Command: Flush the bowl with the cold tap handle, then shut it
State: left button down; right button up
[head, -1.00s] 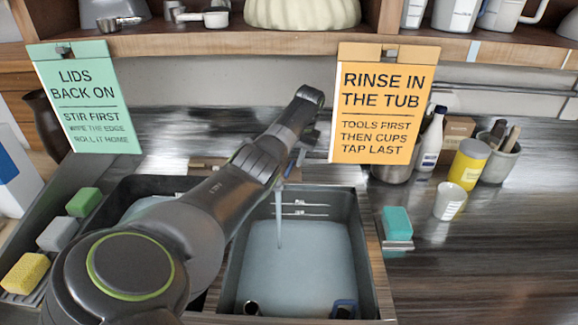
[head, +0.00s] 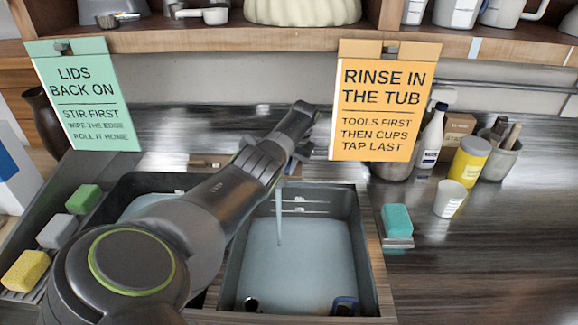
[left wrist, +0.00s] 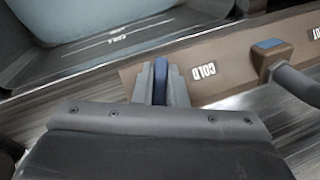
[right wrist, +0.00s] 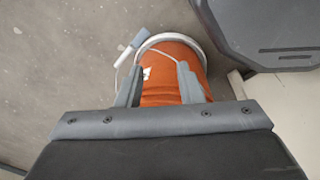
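The right-hand sink bowl (head: 350,215) holds pale bluish water. A stream of water (head: 280,215) falls into it, so the tap is running. In the left wrist view, my left gripper (left wrist: 160,75) has its fingers on either side of the blue cold tap handle (left wrist: 160,88) and looks shut on it. The COLD label (left wrist: 204,72) is just right of it. In the head view my left arm covers most of the tap and the gripper's fingertips. My right gripper (right wrist: 158,80) is open and empty above an orange bucket (right wrist: 170,75) on the floor.
A second bowl (head: 135,185) lies to the left, partly behind my arm. Sponges (head: 62,231) line the left side, and a teal sponge (head: 397,220) sits right. Bottles and a white cup (head: 450,199) stand at back right. An orange sign (head: 385,105) hangs near my arm.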

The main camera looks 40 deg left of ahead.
dwell(0.3)
pick_arm(q)
jog(key=m+y+p, duration=0.2)
jog(key=shift+r+m, duration=0.15)
jog(key=shift+m, duration=0.25)
jog(key=shift+m+g+y+p, duration=0.3)
jog(key=shift+m+y+p, duration=0.4)
jog(key=shift+m, duration=0.3)
jog(key=c, duration=1.5)
grip_release()
jog(key=shift+w, duration=0.1)
jog(key=shift+o, duration=0.2)
